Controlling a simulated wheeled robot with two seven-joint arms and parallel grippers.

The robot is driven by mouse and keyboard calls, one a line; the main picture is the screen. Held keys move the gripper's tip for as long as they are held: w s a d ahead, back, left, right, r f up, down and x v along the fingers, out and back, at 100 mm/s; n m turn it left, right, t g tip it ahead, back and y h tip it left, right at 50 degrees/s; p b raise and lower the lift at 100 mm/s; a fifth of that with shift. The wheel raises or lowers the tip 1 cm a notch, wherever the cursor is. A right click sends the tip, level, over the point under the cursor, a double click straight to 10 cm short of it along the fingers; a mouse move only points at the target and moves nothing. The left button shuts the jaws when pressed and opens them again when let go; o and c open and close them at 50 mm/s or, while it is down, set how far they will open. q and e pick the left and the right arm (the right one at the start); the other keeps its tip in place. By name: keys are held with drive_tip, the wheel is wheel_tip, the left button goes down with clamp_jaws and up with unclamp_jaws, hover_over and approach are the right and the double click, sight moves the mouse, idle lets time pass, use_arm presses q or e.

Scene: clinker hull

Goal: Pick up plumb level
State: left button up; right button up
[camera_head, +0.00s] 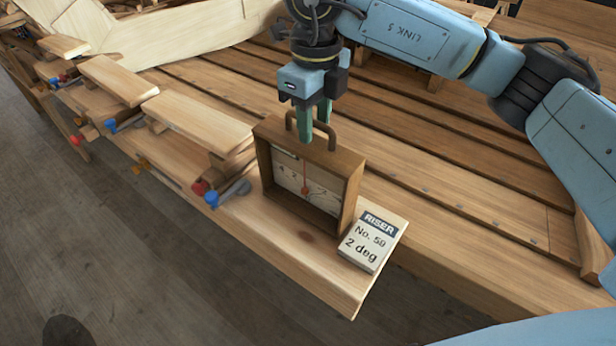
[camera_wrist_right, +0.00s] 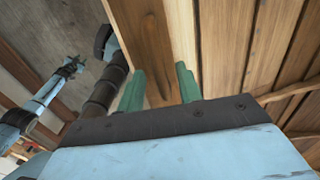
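The plumb level (camera_head: 308,185) is a wooden box with a pale dial, a red needle and an arched brown handle on top. It stands upright on a light plank in the head view. My right gripper (camera_head: 313,122) points down at the handle, its green fingers on either side of the bar. The fingers (camera_wrist_right: 160,88) stand apart in the right wrist view, with wood showing between them. I cannot tell whether they touch the handle. My left gripper (camera_wrist_right: 72,67) is small at the left of the right wrist view, away from the level; its fingers are unclear.
A label block (camera_head: 372,242) reading "RISER No. 59 2 deg" lies right of the level on the plank (camera_head: 300,255). Wooden blocks (camera_head: 200,120) and clamps with red and blue ends (camera_head: 225,192) line the left edge. Slatted planking (camera_head: 450,180) lies behind. Open floor (camera_head: 90,250) is at left.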

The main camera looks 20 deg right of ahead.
sight(313, 144)
drive_tip(key=shift+f, duration=0.55)
drive_tip(key=f, duration=0.1)
drive_tip(key=f+p, duration=0.1)
drive_tip(key=f, duration=0.1)
drive_tip(key=shift+w+f+p, duration=0.25)
drive_tip(key=shift+f+p, duration=0.05)
drive_tip(key=shift+f, duration=0.45)
drive_tip(key=c, duration=0.7)
use_arm(q)
drive_tip(key=w+r, duration=0.1)
drive_tip(key=w, duration=0.2)
drive_tip(key=shift+d+r+t, duration=0.15)
drive_tip(key=shift+r+t, duration=0.15)
drive_tip(key=shift+r, duration=0.1)
use_arm(e)
clamp_jaws()
use_arm(q)
drive_tip(key=shift+w, duration=0.2)
